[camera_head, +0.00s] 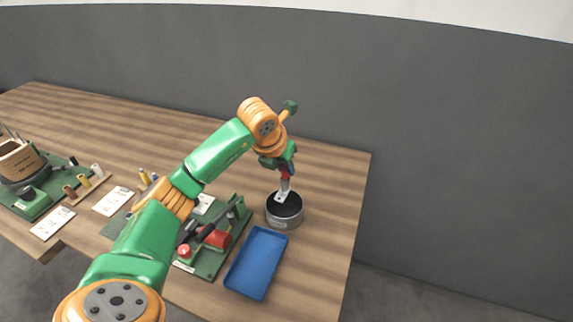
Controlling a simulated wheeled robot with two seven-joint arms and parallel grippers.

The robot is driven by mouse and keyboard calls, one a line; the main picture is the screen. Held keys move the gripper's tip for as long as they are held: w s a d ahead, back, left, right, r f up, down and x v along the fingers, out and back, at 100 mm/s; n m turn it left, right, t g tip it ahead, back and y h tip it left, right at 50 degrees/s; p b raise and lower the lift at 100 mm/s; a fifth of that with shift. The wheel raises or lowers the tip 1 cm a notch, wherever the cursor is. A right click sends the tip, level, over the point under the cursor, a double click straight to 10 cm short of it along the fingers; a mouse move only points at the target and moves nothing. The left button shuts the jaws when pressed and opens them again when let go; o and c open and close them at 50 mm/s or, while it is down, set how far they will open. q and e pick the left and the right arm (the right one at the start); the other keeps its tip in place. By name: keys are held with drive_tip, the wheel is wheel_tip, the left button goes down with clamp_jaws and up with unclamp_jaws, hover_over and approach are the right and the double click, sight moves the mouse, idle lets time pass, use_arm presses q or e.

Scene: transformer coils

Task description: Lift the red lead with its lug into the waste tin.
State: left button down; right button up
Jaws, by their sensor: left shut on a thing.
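My left gripper (286,168) is shut on the red lead (286,173) and points down above the waste tin. The lead's pale lug (281,196) hangs below the jaws, in front of the tin's dark mouth. I cannot tell whether the lug is inside the rim or just above it. The waste tin (286,222) is a round grey tin with a dark inside, standing upright near the right end of the table. My right gripper is out of view.
An empty blue tray (257,262) lies in front of the tin. A green board (213,260) with a red part and a dark tool is to its left. White cards (113,201) and small spools lie further left. The table (325,205) is bare right of the tin.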

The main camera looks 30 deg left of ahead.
sight(284, 190)
use_arm(q)
wheel_tip(284, 190, down, 3)
drive_tip(key=shift+d+r+b, duration=0.15)
drive_tip(key=shift+r+b, duration=0.05)
drive_tip(key=shift+b, duration=0.45)
drive_tip(key=shift+f, duration=0.1)
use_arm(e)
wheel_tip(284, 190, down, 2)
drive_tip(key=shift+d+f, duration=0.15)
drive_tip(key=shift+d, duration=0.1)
use_arm(q)
drive_tip(key=shift+f+b, duration=0.35)
drive_tip(key=shift+b, duration=0.05)
drive_tip(key=shift+f+b, duration=2.45)
drive_tip(key=shift+f, duration=0.4)
drive_tip(key=shift+c, duration=1.4)
unclamp_jaws()
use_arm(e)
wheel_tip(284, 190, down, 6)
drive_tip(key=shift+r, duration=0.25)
